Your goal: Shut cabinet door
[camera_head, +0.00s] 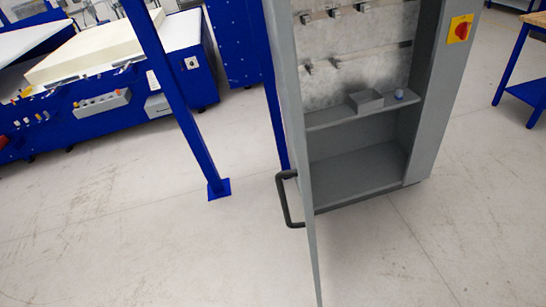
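The grey cabinet (425,110) stands right of centre. Its door (294,115) is open and seen almost edge-on, swung out toward the camera at the cabinet's left side. A dark handle (286,203) sticks out from the door's left face, low in the picture. The inside of the cabinet is open to view, with a shelf (360,113) holding a small grey box (365,101) and a small bluish-white item (399,94). A red rotary switch on a yellow plate (460,29) is on the cabinet's right side. My gripper is not in view.
A blue post (178,100) with a foot plate stands left of the door. A blue machine (95,115) with a pale foam block (90,50) is at the left. A blue-legged workbench (525,65) is at the far right. The floor in front is clear.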

